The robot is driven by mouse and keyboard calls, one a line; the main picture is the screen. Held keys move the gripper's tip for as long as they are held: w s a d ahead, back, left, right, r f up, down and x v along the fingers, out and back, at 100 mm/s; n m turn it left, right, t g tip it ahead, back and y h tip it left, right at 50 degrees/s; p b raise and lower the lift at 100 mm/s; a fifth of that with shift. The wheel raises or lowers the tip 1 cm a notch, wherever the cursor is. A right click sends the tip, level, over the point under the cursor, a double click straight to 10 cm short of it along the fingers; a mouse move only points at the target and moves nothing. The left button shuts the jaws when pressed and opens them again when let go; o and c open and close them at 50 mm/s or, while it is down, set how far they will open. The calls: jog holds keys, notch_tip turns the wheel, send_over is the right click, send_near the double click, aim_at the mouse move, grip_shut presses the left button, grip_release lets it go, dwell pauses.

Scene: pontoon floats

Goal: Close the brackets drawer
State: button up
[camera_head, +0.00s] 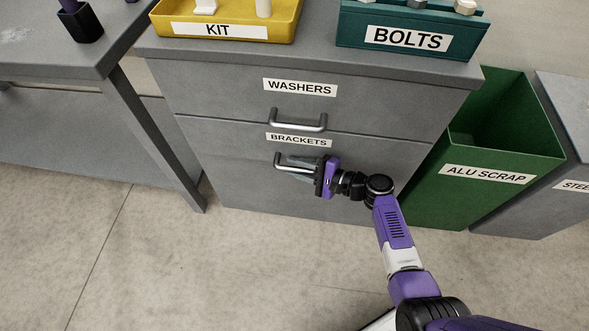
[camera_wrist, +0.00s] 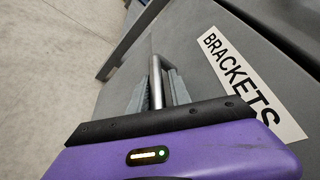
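The brackets drawer (camera_head: 235,150) is the lower drawer of the grey cabinet. Its front looks roughly flush with the drawer above in the head view; a small gap is hard to rule out. The BRACKETS label (camera_head: 299,140) also shows in the wrist view (camera_wrist: 247,85). My gripper (camera_head: 302,168) is at the bar handle (camera_head: 281,163) of this drawer. In the wrist view, the handle (camera_wrist: 157,84) runs between the two grey fingers (camera_wrist: 158,90), which lie close on both sides and appear shut on it. My gripper hides the handle's right part.
The washers drawer (camera_head: 215,98) with its handle (camera_head: 298,122) is just above. A yellow kit tray (camera_head: 280,29) and teal bolts bin (camera_head: 350,35) stand on top. A green scrap bin (camera_head: 440,200) is close right; a table leg (camera_head: 165,145) is left. The front floor is clear.

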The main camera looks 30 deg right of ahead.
aim_at(308, 172)
jog(key=shift+o, duration=0.9)
jog(key=shift+a, duration=0.1)
jog(key=p+v, duration=0.1)
jog(key=v, duration=0.6)
jog(key=shift+s+d+r, duration=0.15)
jog(key=shift+s+d, duration=0.15)
